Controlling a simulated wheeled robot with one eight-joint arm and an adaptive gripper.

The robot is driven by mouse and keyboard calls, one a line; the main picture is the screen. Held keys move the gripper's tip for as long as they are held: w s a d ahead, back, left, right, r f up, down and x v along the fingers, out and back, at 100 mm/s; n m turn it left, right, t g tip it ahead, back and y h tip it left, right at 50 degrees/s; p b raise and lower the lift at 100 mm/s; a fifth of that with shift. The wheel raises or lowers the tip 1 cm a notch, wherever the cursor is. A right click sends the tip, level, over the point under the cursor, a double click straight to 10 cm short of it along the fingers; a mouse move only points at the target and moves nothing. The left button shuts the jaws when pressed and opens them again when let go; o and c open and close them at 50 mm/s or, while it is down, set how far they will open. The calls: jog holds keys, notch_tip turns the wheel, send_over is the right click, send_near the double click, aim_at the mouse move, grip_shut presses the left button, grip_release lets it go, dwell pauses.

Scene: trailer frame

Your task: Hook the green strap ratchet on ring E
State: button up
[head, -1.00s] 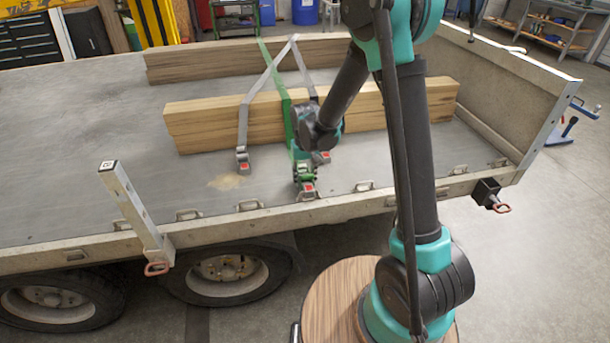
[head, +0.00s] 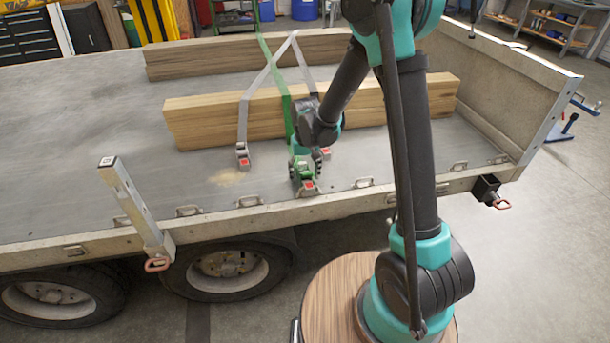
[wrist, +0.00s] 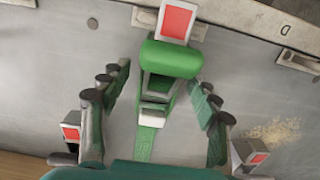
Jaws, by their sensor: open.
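The green ratchet (head: 304,172) sits at the deck's near edge, its green strap (head: 285,95) running back over the timber. In the wrist view the ratchet (wrist: 171,60) lies between the two fingers of my gripper (wrist: 163,82), which is open with a gap on each side. The ratchet's red-and-silver end (wrist: 177,20) overlaps a metal ring (wrist: 145,16) on the edge rail. The hook's seating and that ring's letter are hidden. A letter D (wrist: 285,28) marks the neighbouring ring (wrist: 298,62). In the head view my gripper (head: 305,160) is around the ratchet.
Two grey strap ratchets lie on the deck on either side, one on the left (head: 242,155) and one partly behind my gripper (head: 326,153). Timber beams (head: 215,118) lie behind. A metal post (head: 130,205) stands at the left edge. Another free ring (head: 364,183) is to the right.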

notch_tip(320, 180, up, 12)
jog(key=f, duration=0.1)
jog(key=s+d+f+m+t, duration=0.1)
jog(key=s+d+t, duration=0.1)
jog(key=s+d, duration=0.7)
jog(key=s+d+f+m+t, duration=0.2)
jog(key=s+d, duration=0.8)
jog(key=d, duration=0.4)
jog(key=shift+d, duration=0.35)
